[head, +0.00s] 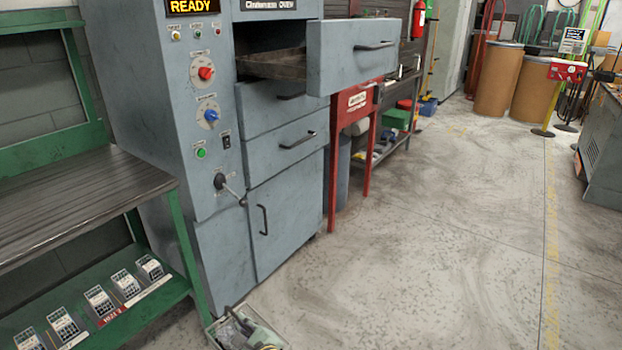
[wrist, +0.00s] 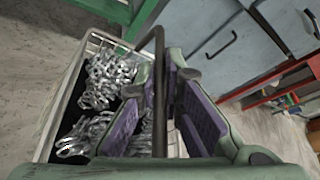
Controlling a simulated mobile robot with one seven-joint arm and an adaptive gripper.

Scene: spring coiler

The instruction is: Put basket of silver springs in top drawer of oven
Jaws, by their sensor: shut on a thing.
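The basket of silver springs (wrist: 72,88) is a pale wire basket filled with shiny coiled springs (wrist: 105,80). A dark handle (wrist: 158,50) arches over it. My gripper (wrist: 170,75), with purple pads, is shut on this handle in the wrist view. In the head view my gripper (head: 252,330) and part of the basket (head: 211,333) show at the bottom edge, in front of the oven and low in the picture. The grey-blue oven (head: 195,150) has its top drawer (head: 345,60) pulled out. The visible part of the drawer's inside (head: 275,64) looks empty.
A green bench (head: 80,200) with a dark top stands left of the oven, with labelled bins on its lower shelf. A red stand (head: 362,100) is right of the oven. The oven's lower drawers (head: 285,145) are shut. Open floor (head: 430,230) lies to the right.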

